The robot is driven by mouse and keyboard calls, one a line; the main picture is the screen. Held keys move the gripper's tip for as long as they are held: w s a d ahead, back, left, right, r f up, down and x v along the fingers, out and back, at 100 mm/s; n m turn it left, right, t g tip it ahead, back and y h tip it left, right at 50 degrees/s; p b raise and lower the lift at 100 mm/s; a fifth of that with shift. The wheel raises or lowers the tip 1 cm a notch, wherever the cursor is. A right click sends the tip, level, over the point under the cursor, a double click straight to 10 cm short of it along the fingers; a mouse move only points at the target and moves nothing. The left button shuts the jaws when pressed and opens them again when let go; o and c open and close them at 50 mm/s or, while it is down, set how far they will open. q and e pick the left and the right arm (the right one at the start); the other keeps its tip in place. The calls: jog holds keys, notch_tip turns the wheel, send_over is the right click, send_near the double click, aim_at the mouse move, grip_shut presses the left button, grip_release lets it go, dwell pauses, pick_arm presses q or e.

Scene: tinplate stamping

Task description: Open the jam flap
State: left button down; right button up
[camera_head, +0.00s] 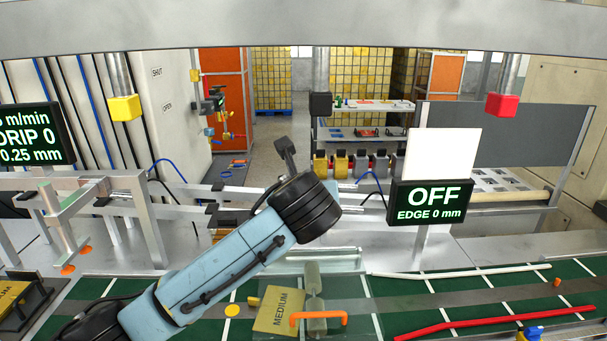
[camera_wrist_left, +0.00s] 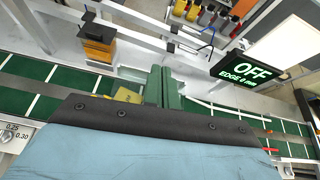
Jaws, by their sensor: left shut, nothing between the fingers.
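A clear panel with an orange handle (camera_head: 318,318), which looks like the jam flap, lies over the green belt at the bottom centre of the head view. It appears lowered, but its exact angle is hard to tell. My left arm comes in from the lower left, and its gripper (camera_head: 287,155) is raised above and behind the panel, apart from the handle. In the left wrist view the fingers (camera_wrist_left: 163,88) are together, with nothing between them. The handle cannot be clearly made out there. My right gripper is in neither view.
A yellow MEDIUM card (camera_head: 280,310) lies beside the handle. A black OFF display (camera_head: 430,202) stands behind the belt at right. A red bar (camera_head: 490,322) and a white bar (camera_head: 455,270) run along the belt. Metal rails cross behind my arm.

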pick_arm(q)
jog(key=s+a+f+n+g+h, duration=0.1)
jog(key=s+a+f+n+g, duration=0.25)
jog(key=s+f+n, duration=0.65)
jog(key=s+a+f+n+g+h, duration=0.15)
jog(key=s+a+f+n, duration=0.45)
jog(key=f, duration=0.6)
jog(key=s+a+f+n+g+y, duration=0.1)
jog(key=s+a+f+n, duration=0.25)
jog(key=s+n, duration=0.3)
jog(key=s+a+f+n+g, duration=0.2)
jog(key=s+a+n, duration=0.25)
jog(key=s, duration=0.35)
jog(key=s+a+f+n+g+y, duration=0.1)
jog(key=s+a+f+n, duration=0.1)
jog(key=s+a+n, duration=0.35)
notch_tip(320, 180, down, 33)
jog(key=s+d+g+b, duration=0.2)
jog(key=s+b, duration=0.1)
jog(key=b, duration=0.4)
jog(key=s+a+f+b, duration=0.2)
jog(key=s+f+b, duration=0.4)
jog(key=s+f, duration=1)
notch_tip(320, 180, down, 4)
jog(key=shift+a+r+g, duration=0.1)
jog(key=shift+a+g, duration=0.3)
